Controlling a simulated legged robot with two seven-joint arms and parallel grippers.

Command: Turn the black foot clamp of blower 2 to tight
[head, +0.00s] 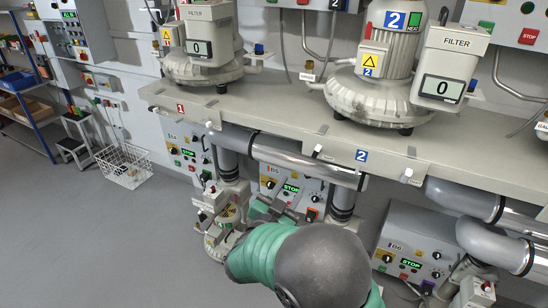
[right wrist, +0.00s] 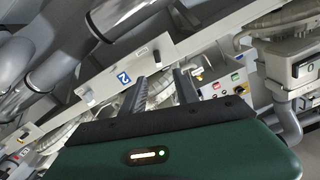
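Blower 2 (head: 385,85) stands on the long beige shelf (head: 290,128), marked by blue 2 labels. Its black feet (head: 405,131) show under the housing; I cannot tell the black foot clamp apart from them or read its setting. My right gripper (head: 281,203) is below the shelf's front edge, left of the blue 2 label and well apart from the feet. In the right wrist view its two dark fingers (right wrist: 161,80) are spread with nothing visible between them. The right wrist view also shows the blue 2 label on the shelf edge, tilted. My left gripper is not in view.
Control box B5 (head: 290,187) is behind my right gripper, and box B6 (head: 410,250) is at right. A pale valve unit (head: 218,205) stands left of the gripper. Open floor (head: 110,235) lies at left.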

